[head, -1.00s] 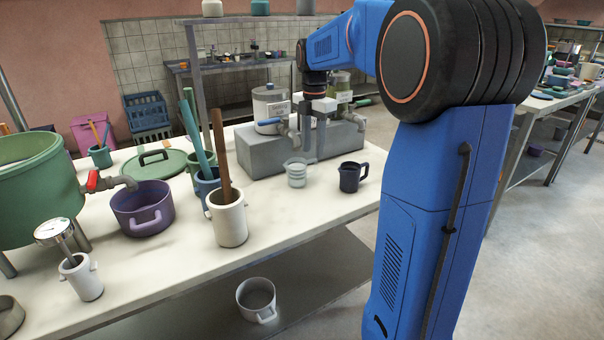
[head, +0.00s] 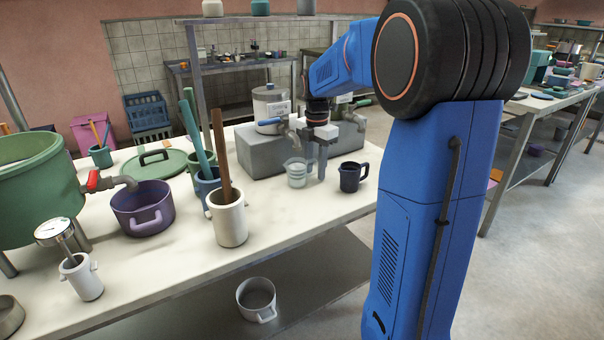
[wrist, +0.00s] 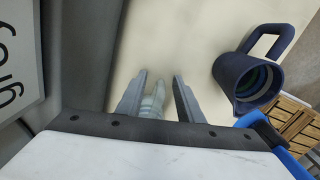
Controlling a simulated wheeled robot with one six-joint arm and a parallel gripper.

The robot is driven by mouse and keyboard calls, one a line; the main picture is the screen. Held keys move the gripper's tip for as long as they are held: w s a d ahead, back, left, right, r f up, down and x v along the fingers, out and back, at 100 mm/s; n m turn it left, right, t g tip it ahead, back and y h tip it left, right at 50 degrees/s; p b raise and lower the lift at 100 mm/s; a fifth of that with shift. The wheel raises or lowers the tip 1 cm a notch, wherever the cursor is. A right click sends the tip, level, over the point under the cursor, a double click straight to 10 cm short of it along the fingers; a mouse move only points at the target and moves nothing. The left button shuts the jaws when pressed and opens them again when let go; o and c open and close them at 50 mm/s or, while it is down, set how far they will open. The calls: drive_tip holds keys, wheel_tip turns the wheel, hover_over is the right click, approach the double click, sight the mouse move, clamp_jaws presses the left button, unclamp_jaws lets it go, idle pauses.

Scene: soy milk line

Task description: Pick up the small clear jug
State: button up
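The small clear jug (head: 297,173) stands upright on the pale worktop, in front of the grey block. My gripper (head: 315,172) points down close at the jug's right side, its fingers reaching to about the jug's height. In the wrist view the two fingers of my gripper (wrist: 159,80) are apart, and part of a pale, see-through thing, likely the jug (wrist: 152,104), shows between them. I cannot tell whether either finger touches it. The rest of the jug is hidden in the wrist view.
A dark blue jug (head: 352,176) stands just right of my gripper, also in the wrist view (wrist: 247,82). The grey block (head: 262,152) with taps (head: 292,128) is close behind.

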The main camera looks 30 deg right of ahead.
clamp_jaws()
drive_tip(key=shift+r, duration=0.1)
drive_tip(key=shift+r, duration=0.5)
drive_tip(key=shift+s+r, duration=0.2)
drive_tip(key=shift+r, duration=0.05)
drive_tip(key=s+d, duration=0.1)
drive_tip(key=s, duration=3)
drive_tip(key=shift+s, duration=0.3)
